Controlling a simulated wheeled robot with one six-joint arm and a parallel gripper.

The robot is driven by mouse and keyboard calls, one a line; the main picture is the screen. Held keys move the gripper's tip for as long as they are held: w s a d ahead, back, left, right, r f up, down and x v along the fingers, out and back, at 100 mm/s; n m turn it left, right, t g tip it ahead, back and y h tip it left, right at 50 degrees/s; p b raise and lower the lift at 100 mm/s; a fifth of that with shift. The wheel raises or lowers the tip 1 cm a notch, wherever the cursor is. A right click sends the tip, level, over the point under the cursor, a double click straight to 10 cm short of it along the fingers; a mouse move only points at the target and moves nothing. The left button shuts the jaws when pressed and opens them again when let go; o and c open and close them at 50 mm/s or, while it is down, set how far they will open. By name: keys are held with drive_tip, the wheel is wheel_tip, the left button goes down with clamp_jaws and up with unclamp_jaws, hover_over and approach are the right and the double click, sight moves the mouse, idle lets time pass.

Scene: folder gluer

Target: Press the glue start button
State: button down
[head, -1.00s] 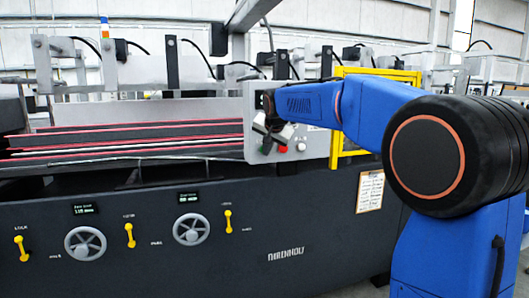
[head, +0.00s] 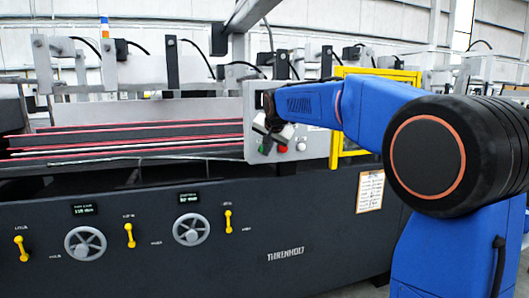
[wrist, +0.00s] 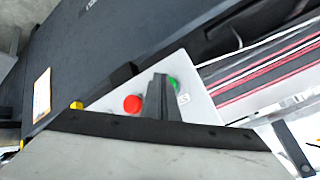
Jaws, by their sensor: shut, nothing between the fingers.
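A light grey control panel (head: 255,105) stands on the machine behind my arm. In the head view it shows a red button (head: 283,149) and a white knob or button (head: 301,146). In the wrist view, my gripper (wrist: 159,78) is shut and empty, its fingers in front of the panel. A green button (wrist: 173,83) shows just to the right of the fingertips, partly hidden by them. The red button (wrist: 132,104) is to their left. My gripper (head: 266,148) also shows in the head view beside the red button. I cannot tell whether the fingertips touch the green button.
A yellow frame (head: 335,140) stands just right of the panel. The belts with red edges (head: 130,140) run left of it. Below, the dark machine front (head: 290,220) carries handwheels (head: 85,243) and yellow levers (head: 129,235). A paper sheet (head: 370,190) hangs at right.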

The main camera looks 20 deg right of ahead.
drive_tip(key=shift+s, duration=0.65)
drive_tip(key=shift+s, duration=0.1)
drive_tip(key=shift+s, duration=2.4)
drive_tip(key=shift+d, duration=0.1)
drive_tip(key=s+f+n+g, duration=0.1)
drive_tip(key=s+f+n, duration=0.1)
drive_tip(key=s+f, duration=0.6)
drive_tip(key=s+d+f+n+g, duration=0.1)
drive_tip(key=s+f+n, duration=0.2)
drive_tip(key=s, duration=1.9)
drive_tip(key=s+f+n+g, duration=0.2)
drive_tip(key=s+f+n, duration=0.1)
drive_tip(key=s+f, duration=1.1)
drive_tip(key=shift+s+d+y, duration=0.3)
drive_tip(key=shift+s, duration=0.1)
